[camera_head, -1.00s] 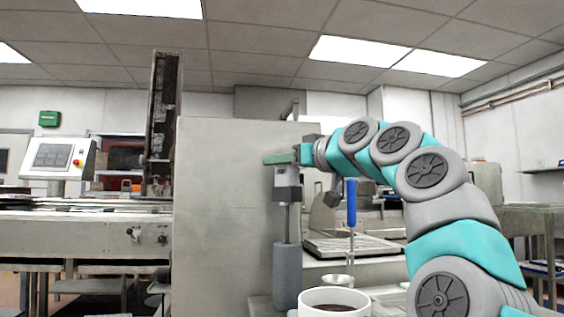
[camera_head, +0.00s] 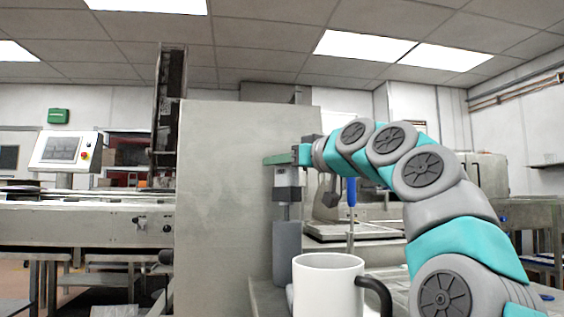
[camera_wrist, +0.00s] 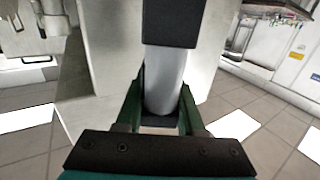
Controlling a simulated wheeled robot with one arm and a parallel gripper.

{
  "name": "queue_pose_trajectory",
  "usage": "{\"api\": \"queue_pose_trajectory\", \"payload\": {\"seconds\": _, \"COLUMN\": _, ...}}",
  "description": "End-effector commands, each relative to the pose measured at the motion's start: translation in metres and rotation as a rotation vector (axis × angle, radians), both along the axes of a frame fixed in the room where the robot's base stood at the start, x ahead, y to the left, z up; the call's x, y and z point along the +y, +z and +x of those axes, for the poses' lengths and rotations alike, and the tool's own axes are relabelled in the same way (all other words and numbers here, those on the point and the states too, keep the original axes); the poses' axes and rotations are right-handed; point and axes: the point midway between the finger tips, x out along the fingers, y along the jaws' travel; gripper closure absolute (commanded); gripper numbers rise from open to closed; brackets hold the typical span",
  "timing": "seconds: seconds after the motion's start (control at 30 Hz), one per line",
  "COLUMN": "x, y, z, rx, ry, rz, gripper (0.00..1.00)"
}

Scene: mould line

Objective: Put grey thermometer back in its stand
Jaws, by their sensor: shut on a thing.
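My gripper (camera_head: 283,160) is shut on the upper, light grey part of the grey thermometer (camera_head: 287,178). In the wrist view the jaws (camera_wrist: 160,115) close on its light grey cylinder (camera_wrist: 166,85), with its dark block (camera_wrist: 170,22) beyond. In the head view this dark block sits below the jaws, with a short length of thin grey rod under it. The rod hangs upright and meets the top of a dark grey upright cylinder, apparently the stand (camera_head: 287,250). Whether the rod is inside it or in front cannot be told. The cylinder's foot is partly hidden by the mug.
A white mug (camera_head: 325,285) with a dark handle stands close in front, right of the stand. A blue-handled tool (camera_head: 351,192) stands upright behind it. A large grey machine panel (camera_head: 222,200) rises just left. A control screen (camera_head: 63,150) stands far left.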

Motion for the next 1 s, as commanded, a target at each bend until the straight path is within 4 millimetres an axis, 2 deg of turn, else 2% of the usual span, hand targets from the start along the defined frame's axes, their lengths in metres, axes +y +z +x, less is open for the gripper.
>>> {"api": "queue_pose_trajectory", "payload": {"seconds": 0.5, "x": 0.006, "y": -0.023, "z": 0.002, "rx": 0.001, "ry": -0.002, "rz": 0.001, "gripper": 1.0}}
{"api": "queue_pose_trajectory", "payload": {"seconds": 1.0, "x": 0.007, "y": -0.025, "z": 0.002, "rx": 0.0, "ry": -0.003, "rz": 0.0, "gripper": 1.0}}
